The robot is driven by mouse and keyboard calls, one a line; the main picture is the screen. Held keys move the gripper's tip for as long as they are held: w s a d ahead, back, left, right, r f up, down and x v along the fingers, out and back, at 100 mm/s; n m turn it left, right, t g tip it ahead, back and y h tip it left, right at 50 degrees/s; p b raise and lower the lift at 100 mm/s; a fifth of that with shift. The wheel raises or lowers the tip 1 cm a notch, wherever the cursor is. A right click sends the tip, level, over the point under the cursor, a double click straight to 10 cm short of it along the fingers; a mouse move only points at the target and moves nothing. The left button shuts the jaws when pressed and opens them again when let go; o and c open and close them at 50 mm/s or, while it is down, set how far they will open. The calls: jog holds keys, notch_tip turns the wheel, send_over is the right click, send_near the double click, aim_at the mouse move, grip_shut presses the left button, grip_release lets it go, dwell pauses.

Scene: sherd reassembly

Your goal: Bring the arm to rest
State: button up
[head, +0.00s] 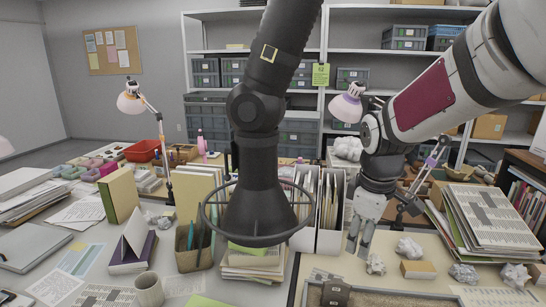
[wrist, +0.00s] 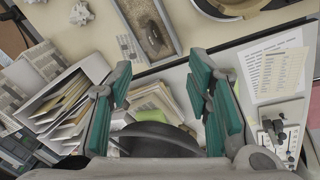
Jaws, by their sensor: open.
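My gripper (head: 359,238) hangs from my white arm, right of the middle in the head view, above the front of the table. Its fingers point down and stand apart. In the wrist view the gripper (wrist: 162,95) shows two teal finger pads spread wide with nothing held between them. Below and beyond the fingers is a shallow tray (wrist: 172,22) with a small dark piece (wrist: 153,33) in it. The tray's rim also shows at the bottom edge of the head view (head: 395,298).
A dark jointed arm with a flared hood (head: 258,212) and ring hangs left of my gripper. White file holders (head: 331,240) stand behind it. Crumpled paper (head: 408,248) and stacked newspapers (head: 487,220) lie to the right. A mug (head: 149,290) stands front left.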

jog(key=s+r+m+t, duration=0.1)
jog(key=s+r+m, duration=0.2)
jog(key=s, duration=0.8)
jog(key=s+r+m+t, duration=0.1)
jog(key=s+r+m, duration=0.2)
jog(key=s+m, duration=0.4)
jog(key=s, duration=0.5)
jog(key=shift+s, duration=0.2)
